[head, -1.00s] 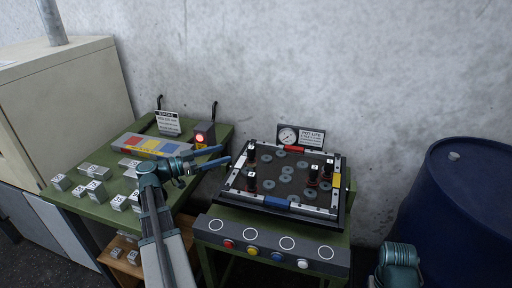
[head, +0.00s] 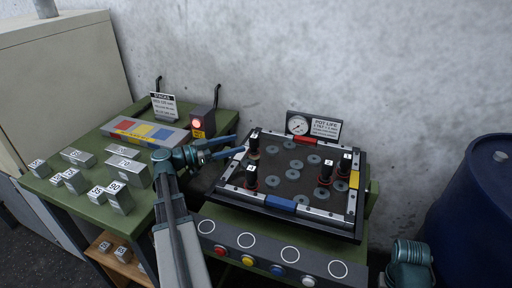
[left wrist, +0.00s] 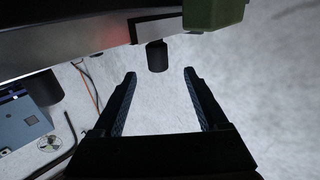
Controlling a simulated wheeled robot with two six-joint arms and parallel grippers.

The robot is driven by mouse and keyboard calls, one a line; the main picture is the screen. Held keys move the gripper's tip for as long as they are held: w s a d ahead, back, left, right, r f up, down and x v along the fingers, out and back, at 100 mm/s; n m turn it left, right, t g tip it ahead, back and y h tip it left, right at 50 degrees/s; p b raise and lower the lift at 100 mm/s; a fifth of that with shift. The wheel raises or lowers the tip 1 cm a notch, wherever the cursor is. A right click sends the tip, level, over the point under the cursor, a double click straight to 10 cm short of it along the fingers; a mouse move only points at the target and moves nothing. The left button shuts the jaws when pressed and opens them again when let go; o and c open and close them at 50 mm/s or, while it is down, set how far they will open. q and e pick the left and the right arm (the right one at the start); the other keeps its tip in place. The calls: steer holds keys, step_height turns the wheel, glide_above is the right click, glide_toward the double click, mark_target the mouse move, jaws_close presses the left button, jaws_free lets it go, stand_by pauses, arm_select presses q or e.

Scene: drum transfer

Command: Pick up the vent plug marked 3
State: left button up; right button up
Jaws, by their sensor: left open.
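Several black vent plugs with white number labels and red rings stand upright on the dark tray (head: 289,216). One is the back-left plug (head: 254,145), one the front-left plug (head: 251,178), and two are on the right, a nearer one (head: 325,174) and a farther one (head: 345,164). The numbers are too small to read surely, so I cannot tell which is 3. My left gripper (head: 240,144) is open and empty, its blue fingers pointing at the back-left plug from just outside the tray's left edge. In the left wrist view the open fingers (left wrist: 159,75) have a dark cylinder (left wrist: 157,56) beyond them.
A green table (head: 91,208) with grey numbered blocks and a red-lit box (head: 203,123) is at left. A gauge sign (head: 313,127) stands behind the tray. A button panel (head: 262,254) is in front. A blue drum (head: 490,215) stands at right.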

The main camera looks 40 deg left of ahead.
mark_target(250, 141)
arm_select(q)
steer(key=shift+x, duration=3.8)
steer(key=shift+s+d+f, duration=0.15)
jaws_close()
